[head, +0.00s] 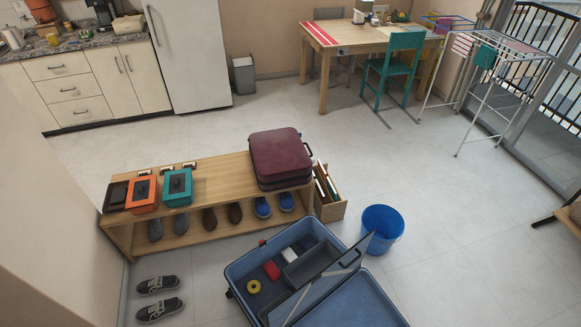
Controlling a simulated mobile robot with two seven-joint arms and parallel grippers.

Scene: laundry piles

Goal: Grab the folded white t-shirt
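I cannot make out a folded white t-shirt anywhere in the head view. A white drying rack (516,50) stands at the upper right by the balcony door. A teal cloth (485,56) hangs on it. Neither of my grippers is in view.
A wooden shoe bench (222,180) holds boxes and a maroon suitcase (281,156). An open blue suitcase (353,307) lies on the floor in front, beside a blue bucket (383,228). A wooden table (350,36) and teal chair (393,68) stand behind. The floor in the middle right is clear.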

